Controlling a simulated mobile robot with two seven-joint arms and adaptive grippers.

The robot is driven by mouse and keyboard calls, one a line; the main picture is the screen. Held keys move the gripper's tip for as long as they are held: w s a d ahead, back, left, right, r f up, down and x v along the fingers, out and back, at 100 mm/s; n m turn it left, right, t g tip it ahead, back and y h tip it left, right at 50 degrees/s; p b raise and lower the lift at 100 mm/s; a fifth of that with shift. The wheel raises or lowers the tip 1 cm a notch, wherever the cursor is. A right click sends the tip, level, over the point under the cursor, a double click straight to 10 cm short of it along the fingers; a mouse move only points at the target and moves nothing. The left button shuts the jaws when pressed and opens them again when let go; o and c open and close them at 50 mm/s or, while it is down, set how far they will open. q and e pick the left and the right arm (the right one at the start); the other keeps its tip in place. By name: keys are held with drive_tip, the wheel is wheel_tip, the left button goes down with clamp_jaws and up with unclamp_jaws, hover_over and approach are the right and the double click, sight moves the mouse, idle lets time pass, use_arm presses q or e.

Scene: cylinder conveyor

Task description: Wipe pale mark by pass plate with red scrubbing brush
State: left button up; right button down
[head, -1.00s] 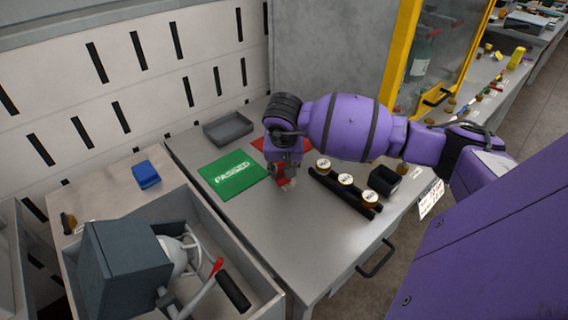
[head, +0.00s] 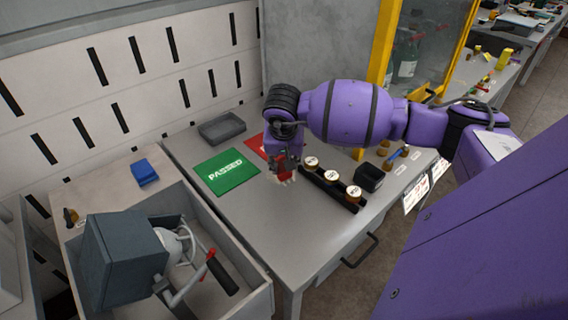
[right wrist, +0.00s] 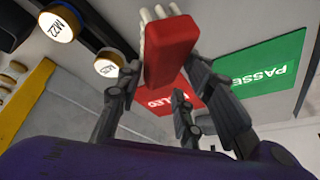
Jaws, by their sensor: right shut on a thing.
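The green PASSED plate (head: 227,171) lies flat on the grey bench; part of it shows in the right wrist view (right wrist: 262,67). My right gripper (head: 285,163) is shut on the red scrubbing brush (head: 285,176), to the right of the green plate and left of the black rack. In the right wrist view, the fingers grip the red brush block (right wrist: 172,50), with pale bristles at its far side. I cannot tell whether the bristles touch the bench. I cannot make out a pale mark. My left gripper is not in view.
A red plate (head: 254,144) lies behind the brush, partly hidden by my arm. A black rack (head: 333,192) with round labelled jars stands close on the right, beside a black box (head: 369,177). A grey tray (head: 221,128) is at the back. Bench front is clear.

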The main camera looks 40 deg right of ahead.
drive_tip(key=shift+w+r+p, duration=0.1)
drive_tip(key=shift+r+p, duration=0.2)
drive_tip(key=shift+r, duration=0.85)
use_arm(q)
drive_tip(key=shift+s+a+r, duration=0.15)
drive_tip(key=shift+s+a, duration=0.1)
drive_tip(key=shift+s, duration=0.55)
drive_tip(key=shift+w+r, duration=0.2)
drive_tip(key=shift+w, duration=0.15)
